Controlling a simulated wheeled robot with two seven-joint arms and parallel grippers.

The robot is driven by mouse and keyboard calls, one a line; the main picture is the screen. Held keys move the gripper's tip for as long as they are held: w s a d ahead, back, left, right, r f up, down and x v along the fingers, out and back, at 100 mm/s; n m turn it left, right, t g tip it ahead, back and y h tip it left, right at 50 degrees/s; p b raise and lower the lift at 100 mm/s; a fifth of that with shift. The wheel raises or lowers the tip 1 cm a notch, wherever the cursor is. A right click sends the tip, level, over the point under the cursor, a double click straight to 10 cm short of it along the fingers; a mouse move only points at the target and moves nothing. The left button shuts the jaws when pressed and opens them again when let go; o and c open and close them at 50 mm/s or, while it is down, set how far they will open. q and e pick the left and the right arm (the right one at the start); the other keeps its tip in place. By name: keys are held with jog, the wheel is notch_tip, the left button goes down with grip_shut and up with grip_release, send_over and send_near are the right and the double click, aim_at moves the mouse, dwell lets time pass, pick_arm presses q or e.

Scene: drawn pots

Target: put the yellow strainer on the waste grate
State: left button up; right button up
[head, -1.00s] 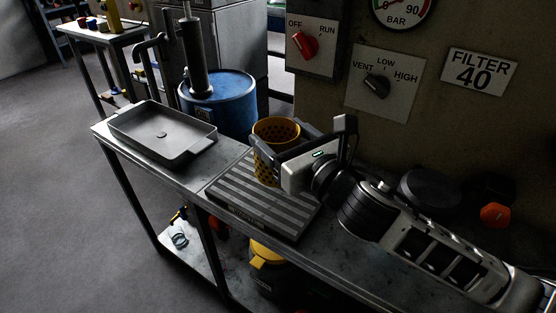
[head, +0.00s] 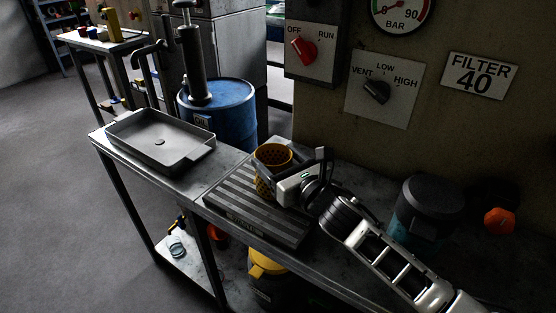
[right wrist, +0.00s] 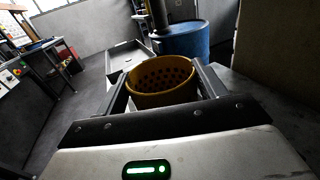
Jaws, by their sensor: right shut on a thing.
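The yellow strainer (head: 268,158) is a perforated cup, upright at the back part of the waste grate. It also shows in the right wrist view (right wrist: 160,98), between the fingers. The waste grate (head: 243,206) is a dark slatted plate on the bench. My right gripper (head: 275,172) is shut on the strainer, with a finger on each side of it. The strainer's base is low over the grate; the gripper partly hides it, so I cannot tell for sure if it touches. My left gripper is not in view.
A grey tray (head: 197,154) lies on the bench left of the grate. A blue drum (head: 232,108) stands behind the bench. A dark-lidded teal container (head: 420,222) and an orange knob (head: 499,222) are at the right. The grate's front part is clear.

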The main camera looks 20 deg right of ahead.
jog(key=shift+f, duration=0.1)
jog(key=o, duration=1.2)
jog(key=shift+r, duration=0.25)
jog(key=b+v, duration=0.1)
jog(key=v, duration=1.1)
